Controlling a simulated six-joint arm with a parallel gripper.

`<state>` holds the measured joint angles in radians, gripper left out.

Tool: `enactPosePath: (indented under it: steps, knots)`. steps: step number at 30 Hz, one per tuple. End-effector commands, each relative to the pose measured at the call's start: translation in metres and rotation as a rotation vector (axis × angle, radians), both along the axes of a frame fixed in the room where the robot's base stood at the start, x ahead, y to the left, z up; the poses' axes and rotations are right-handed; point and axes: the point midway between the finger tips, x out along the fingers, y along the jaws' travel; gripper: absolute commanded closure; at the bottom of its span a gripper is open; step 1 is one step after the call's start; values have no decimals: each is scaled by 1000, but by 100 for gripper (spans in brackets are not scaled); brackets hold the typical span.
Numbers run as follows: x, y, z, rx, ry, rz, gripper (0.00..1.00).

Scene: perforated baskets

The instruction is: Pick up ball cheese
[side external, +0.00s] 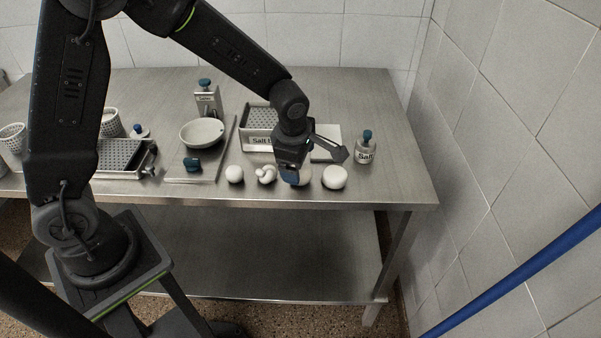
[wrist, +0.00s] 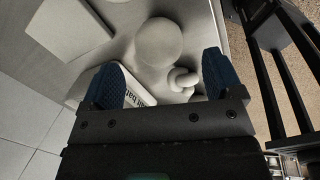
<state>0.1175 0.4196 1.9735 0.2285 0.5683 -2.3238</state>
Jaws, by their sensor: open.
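In the side view, several white cheeses lie in a row near the table's front edge: a small round one (side external: 235,174), a knotted one (side external: 266,174), a round one (side external: 304,175) partly hidden by my gripper, and a larger, slightly flattened one (side external: 335,177) at the right. My gripper (side external: 291,176) points down over the row, just right of the knot. In the wrist view my gripper (wrist: 162,82) has its blue fingers spread, with nothing held. A large smooth white ball (wrist: 159,42) lies beyond the fingertips, and a smaller lobed white piece (wrist: 181,80) shows near the right finger.
A perforated tray (side external: 258,119) with a salt label stands behind the gripper. A salt jar (side external: 365,148) with a blue top stands at the right. The table's front edge is close to the cheeses.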

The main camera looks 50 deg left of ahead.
Motion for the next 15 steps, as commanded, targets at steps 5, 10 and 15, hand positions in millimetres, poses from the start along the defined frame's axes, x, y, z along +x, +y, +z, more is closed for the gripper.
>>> enactPosePath:
  steps: [5,10,15]
  knots:
    - [5,5,-28,0,4,1,14]
    - [9,7,-42,0,1,-1,14]
    - [9,7,-43,0,-1,-1,14]
